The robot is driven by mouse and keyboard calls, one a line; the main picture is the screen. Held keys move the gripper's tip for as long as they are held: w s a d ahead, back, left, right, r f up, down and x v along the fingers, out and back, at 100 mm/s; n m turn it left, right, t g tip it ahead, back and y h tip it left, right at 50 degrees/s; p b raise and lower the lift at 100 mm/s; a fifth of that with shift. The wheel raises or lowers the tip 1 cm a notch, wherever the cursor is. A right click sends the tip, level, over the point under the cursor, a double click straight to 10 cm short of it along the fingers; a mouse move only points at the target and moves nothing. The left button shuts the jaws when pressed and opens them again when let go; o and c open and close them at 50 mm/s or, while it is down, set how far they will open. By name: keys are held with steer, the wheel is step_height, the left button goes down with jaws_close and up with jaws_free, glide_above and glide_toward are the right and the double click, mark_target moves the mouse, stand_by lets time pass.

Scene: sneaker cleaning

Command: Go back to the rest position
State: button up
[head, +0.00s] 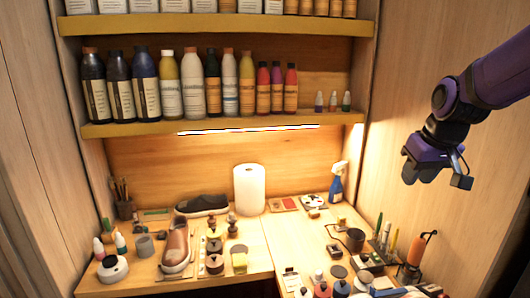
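My arm comes in from the upper right, purple and black. My gripper (436,180) hangs in the air at the right, in front of the bare wooden wall panel. It is well above and to the right of the bench, apart from every object. Its fingers are dark and small here, and I cannot tell whether they are open or shut. I see no object held in it.
On the wooden bench (262,262) stand a brown sneaker (176,247), a dark shoe (202,204), a paper roll (249,189), a blue spray bottle (337,184) and several small tools and jars. Bottles fill the shelves (220,127) above. The air around my gripper is clear.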

steer(key=s+a+r, duration=0.1)
steer(key=s+r, duration=0.1)
steer(key=s, duration=0.8)
steer(key=s+a+r+m+t, duration=0.1)
steer(key=s+r, duration=0.1)
steer(key=s, duration=0.9)
steer(key=shift+r, duration=0.15)
